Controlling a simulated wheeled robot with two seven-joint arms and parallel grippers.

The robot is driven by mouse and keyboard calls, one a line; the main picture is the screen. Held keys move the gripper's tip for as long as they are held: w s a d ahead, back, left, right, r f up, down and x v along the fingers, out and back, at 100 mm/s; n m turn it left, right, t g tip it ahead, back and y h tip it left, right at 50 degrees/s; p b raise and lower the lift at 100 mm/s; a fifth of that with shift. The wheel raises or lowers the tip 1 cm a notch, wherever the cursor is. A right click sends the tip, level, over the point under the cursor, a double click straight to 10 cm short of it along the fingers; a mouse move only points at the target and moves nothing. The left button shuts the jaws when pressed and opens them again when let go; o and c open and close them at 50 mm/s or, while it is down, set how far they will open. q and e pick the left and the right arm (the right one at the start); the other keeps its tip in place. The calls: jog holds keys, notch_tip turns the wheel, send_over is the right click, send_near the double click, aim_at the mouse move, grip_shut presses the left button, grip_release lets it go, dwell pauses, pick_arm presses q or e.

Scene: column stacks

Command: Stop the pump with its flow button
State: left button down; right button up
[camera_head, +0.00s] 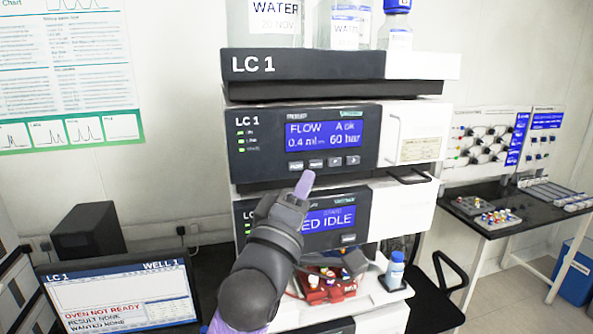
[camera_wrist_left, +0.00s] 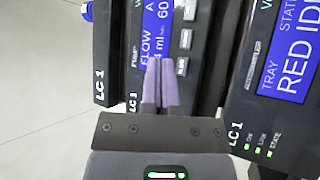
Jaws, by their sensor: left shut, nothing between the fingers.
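The pump (camera_head: 370,118) is the dark-fronted upper module of the LC 1 stack. Its lit blue display (camera_head: 325,135) reads FLOW, 0.4 ml and 60 bar. A row of small grey buttons lies below it; the flow button (camera_head: 296,166) appears to be the leftmost. My left gripper (camera_head: 304,181) is shut and empty, its purple fingertips just below the left buttons. I cannot tell whether the tips touch the panel.
Below the pump, a sampler module (camera_head: 332,219) shows RED IDLE. A red vial tray (camera_head: 325,290) and a small bottle (camera_head: 395,270) stand lower. Bottles (camera_head: 345,25) stand on top of the stack. A monitor (camera_head: 120,295) at left reads OVEN NOT READY. A side table (camera_head: 480,222) stands at right.

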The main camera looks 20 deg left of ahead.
aim_at(306, 155)
pick_arm(q)
jog(key=shift+w+a, duration=0.45)
jog(key=shift+w, duration=0.2)
jog(key=shift+w+a, duration=0.45)
jog(key=shift+w, duration=0.2)
jog(key=shift+w, duration=0.1)
dwell(1.0)
jog(key=shift+w+a, duration=0.2)
jog(key=shift+w, duration=0.05)
jog(key=shift+w+a, duration=0.2)
jog(key=shift+w, duration=0.1)
dwell(0.7)
jog(key=shift+s, duration=0.1)
jog(key=shift+s+d+p, duration=0.45)
jog(key=shift+s+p, duration=0.1)
jog(key=shift+s, duration=0.05)
